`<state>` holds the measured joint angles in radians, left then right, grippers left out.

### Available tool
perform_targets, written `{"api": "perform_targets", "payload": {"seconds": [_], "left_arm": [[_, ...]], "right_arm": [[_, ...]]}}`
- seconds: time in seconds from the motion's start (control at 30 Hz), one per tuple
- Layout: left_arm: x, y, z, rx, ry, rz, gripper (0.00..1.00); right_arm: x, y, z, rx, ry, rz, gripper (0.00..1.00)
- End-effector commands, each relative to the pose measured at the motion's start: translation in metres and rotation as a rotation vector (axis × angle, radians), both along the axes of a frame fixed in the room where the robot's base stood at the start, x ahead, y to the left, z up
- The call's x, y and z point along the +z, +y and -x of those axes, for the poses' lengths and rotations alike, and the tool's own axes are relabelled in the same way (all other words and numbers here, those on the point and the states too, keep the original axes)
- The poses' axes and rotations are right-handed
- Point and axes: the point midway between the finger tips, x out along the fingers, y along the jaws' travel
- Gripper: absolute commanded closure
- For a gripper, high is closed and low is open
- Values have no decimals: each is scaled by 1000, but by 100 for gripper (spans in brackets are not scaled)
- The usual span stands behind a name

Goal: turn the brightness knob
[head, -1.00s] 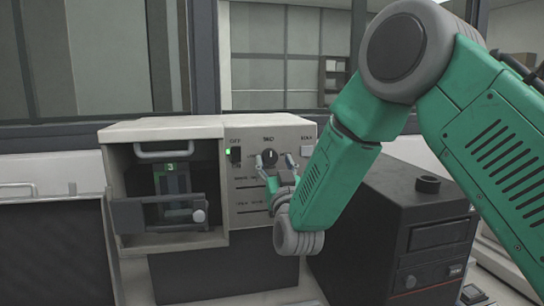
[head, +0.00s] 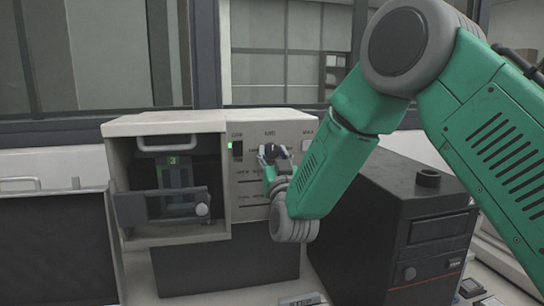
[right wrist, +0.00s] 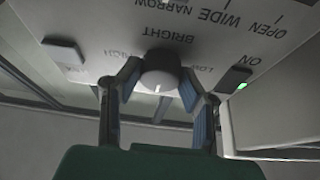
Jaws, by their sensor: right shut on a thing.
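The brightness knob (head: 269,150) is a dark round knob on the upper part of the machine's pale front panel (head: 246,190). My right gripper (head: 273,154) is at the panel, shut on the knob with one finger on each side. Its two blue-padded fingers (right wrist: 158,85) show left and right of the knob in the right wrist view. My left gripper is not in view.
A lit green switch (head: 237,149) sits left of the knob. Further left is a recessed bay with a handled front plate (head: 165,208) and a block marked 3 (head: 174,171). A black box (head: 400,235) stands close to my right forearm.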

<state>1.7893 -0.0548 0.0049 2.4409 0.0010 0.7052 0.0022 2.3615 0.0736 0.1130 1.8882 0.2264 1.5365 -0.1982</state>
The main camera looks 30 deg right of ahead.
Motion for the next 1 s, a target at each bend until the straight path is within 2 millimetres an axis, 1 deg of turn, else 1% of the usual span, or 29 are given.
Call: {"api": "perform_targets", "payload": {"seconds": [0.03,0.27,0.6,1.0], "left_arm": [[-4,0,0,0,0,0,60],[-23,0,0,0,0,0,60],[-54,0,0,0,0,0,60],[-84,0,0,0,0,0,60]], "right_arm": [[-3,0,0,1,-2,-19,96],[-5,2,0,3,-39,-162,96],[-6,1,0,1,-117,-470,96],[-5,2,-1,0,-211,-839,96]]}}
